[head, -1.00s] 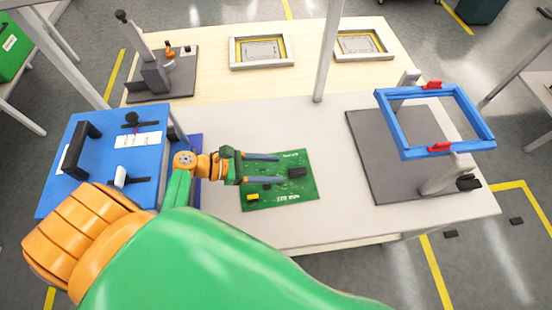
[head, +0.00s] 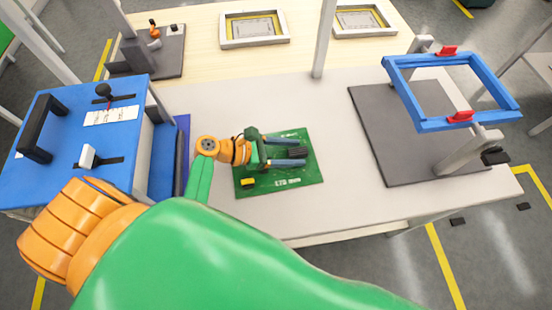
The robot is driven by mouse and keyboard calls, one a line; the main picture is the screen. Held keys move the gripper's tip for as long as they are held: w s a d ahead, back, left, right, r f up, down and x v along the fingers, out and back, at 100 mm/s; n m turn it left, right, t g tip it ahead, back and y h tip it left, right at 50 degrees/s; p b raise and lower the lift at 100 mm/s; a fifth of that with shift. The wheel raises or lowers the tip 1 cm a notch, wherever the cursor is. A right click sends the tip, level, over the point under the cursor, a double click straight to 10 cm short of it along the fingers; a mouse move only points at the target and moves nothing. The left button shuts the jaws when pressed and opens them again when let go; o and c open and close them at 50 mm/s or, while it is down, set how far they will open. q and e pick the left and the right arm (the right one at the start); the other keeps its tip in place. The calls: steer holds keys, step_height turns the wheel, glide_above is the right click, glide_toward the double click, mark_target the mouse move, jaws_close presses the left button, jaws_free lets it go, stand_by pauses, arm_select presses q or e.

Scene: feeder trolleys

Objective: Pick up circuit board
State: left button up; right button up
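The circuit board (head: 308,177) is a green rectangle lying flat on the light grey table top, with a dark block, a small yellow part (head: 248,183) and white lettering on it. My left gripper (head: 303,152) is over the board, its two blue-grey fingers pointing right. The fingers are apart, one on each side of the dark block as seen from the head. Whether they touch the block or the board cannot be told. My arm hides the area left of and in front of the board. My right gripper is not in view.
A blue box (head: 75,140) with a black handle stands left of the board. At right, a blue frame (head: 405,88) with red clips is held above a dark grey plate (head: 372,128). Two framed trays (head: 228,32) lie at the back. A grey post (head: 322,45) rises behind the board.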

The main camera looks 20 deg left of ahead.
arm_select(q)
jaws_close()
stand_by(1.2)
